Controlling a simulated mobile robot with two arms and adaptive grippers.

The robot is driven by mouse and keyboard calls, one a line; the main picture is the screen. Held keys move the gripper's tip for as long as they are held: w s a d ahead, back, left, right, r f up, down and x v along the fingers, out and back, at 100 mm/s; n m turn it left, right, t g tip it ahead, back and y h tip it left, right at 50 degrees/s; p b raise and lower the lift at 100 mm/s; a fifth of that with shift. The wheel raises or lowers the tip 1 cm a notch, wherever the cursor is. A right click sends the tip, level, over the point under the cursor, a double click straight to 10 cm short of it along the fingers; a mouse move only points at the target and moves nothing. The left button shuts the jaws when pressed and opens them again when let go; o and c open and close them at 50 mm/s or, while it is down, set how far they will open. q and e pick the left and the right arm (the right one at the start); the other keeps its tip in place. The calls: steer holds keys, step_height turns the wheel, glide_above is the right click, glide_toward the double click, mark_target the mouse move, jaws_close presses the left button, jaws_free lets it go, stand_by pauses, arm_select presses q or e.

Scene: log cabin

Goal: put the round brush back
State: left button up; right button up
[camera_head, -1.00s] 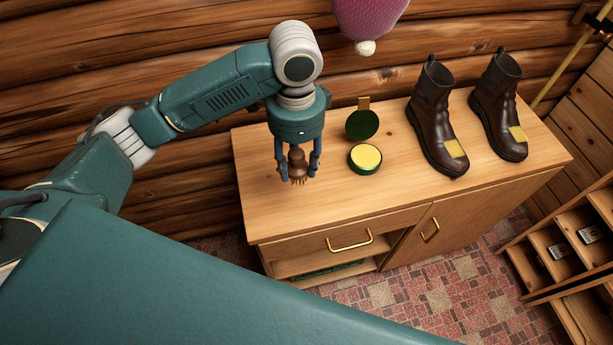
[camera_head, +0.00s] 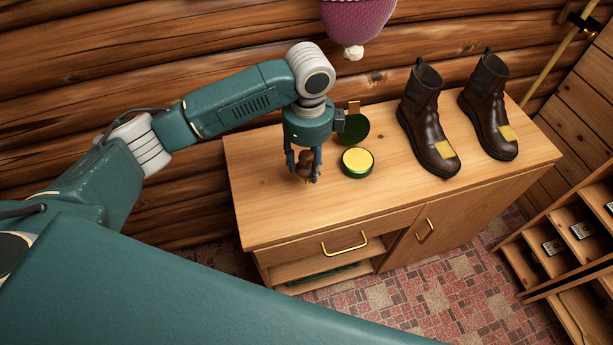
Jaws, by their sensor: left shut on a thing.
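My left gripper (camera_head: 304,175) points down over the left half of the wooden cabinet top. It is shut on the round brush (camera_head: 305,160), a small brown brush held upright with its bristles downward. The gripper fingers hide part of the brush. I cannot tell whether the bristles touch the top. My right gripper is not in view.
An open green tin (camera_head: 358,163) with yellow contents stands just right of the gripper. Two dark brown boots (camera_head: 425,120) (camera_head: 487,108) with yellow patches stand further right. The cabinet top (camera_head: 270,215) is clear at left and front. A wooden rack (camera_head: 560,245) stands at lower right.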

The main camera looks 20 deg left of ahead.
mark_target(308, 154)
arm_select(q)
step_height(308, 154, down, 3)
steer(key=shift+r, duration=0.1)
step_height(308, 154, down, 4)
steer(key=shift+r+p, duration=0.25)
steer(key=shift+p, duration=0.1)
steer(key=shift+f, duration=0.2)
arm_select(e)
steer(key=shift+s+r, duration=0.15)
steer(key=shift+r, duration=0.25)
arm_select(q)
steer(key=shift+f, duration=0.1)
steer(key=o, duration=1.3)
steer(key=shift+c, duration=0.2)
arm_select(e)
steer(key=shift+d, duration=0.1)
arm_select(q)
step_height(308, 154, up, 11)
steer(key=shift+d+r+b, duration=0.15)
steer(key=shift+b, duration=0.9)
steer(key=shift+r, duration=0.5)
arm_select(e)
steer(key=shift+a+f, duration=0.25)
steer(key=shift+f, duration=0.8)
